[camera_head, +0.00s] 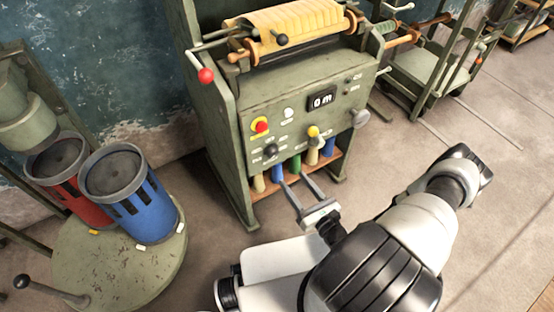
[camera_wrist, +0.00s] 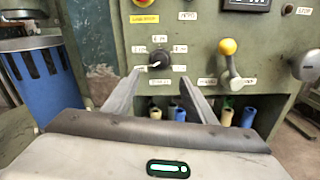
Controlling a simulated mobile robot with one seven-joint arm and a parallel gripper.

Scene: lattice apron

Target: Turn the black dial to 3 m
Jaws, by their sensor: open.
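The black dial (camera_head: 271,150) is a round knob on the lower left of the green machine's front panel. In the wrist view the dial (camera_wrist: 159,58) is ringed by small white labels, too blurred to read surely; a light mark on it seems to point to the lower left. My gripper (camera_head: 292,180) is open and empty in front of the panel, below the dial. In the wrist view the fingers (camera_wrist: 160,77) reach up on either side, below the dial and apart from it. A display (camera_head: 321,99) higher on the panel reads "0 m".
A yellow-knobbed lever (camera_wrist: 228,58) and a grey knob (camera_head: 360,118) are right of the dial. A red button on yellow (camera_head: 260,125) sits above it. Coloured rolls (camera_head: 295,166) stand on the shelf below. A blue drum (camera_head: 135,200) stands to the left.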

